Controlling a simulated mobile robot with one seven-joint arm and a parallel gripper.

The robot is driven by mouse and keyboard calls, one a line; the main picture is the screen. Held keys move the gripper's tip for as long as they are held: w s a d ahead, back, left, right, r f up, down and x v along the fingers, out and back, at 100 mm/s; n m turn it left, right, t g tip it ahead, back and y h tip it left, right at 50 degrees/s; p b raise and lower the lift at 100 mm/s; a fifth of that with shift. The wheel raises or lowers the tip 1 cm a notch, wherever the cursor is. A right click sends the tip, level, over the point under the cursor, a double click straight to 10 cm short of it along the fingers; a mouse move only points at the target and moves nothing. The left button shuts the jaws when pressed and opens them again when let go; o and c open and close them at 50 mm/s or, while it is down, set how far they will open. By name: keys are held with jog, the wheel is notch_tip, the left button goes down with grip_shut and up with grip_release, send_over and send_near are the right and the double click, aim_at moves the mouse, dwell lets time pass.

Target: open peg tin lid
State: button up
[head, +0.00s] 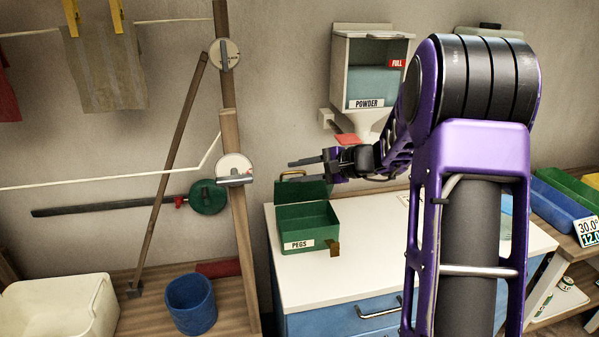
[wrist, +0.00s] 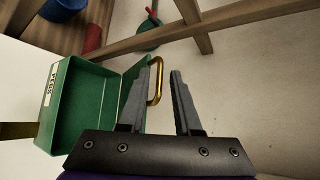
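The peg tin (head: 308,226) is a green box labelled PEGS on the white cabinet top. Its lid (head: 306,190) stands raised at the back edge, so the tin is open and its inside shows green. A brass loop handle (head: 291,174) is on the lid. In the wrist view the tin (wrist: 88,108) lies left and the handle (wrist: 158,80) shows between the fingertips, closer to the left finger. My gripper (head: 291,170) is open at the lid's top; in the wrist view the gripper (wrist: 164,80) has a clear gap between its fingers. I cannot tell whether a finger touches the lid.
A brown tab (head: 334,249) sticks out at the tin's front right corner. The powder dispenser (head: 368,80) hangs on the wall behind my arm. A wooden post (head: 238,200) with levers stands left of the cabinet (head: 375,268). A blue bucket (head: 191,303) stands lower left.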

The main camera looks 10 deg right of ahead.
jog(key=shift+o, duration=0.2)
jog(key=v, duration=1.7)
jog(key=shift+s+d, duration=0.1)
jog(key=shift+d, duration=0.05)
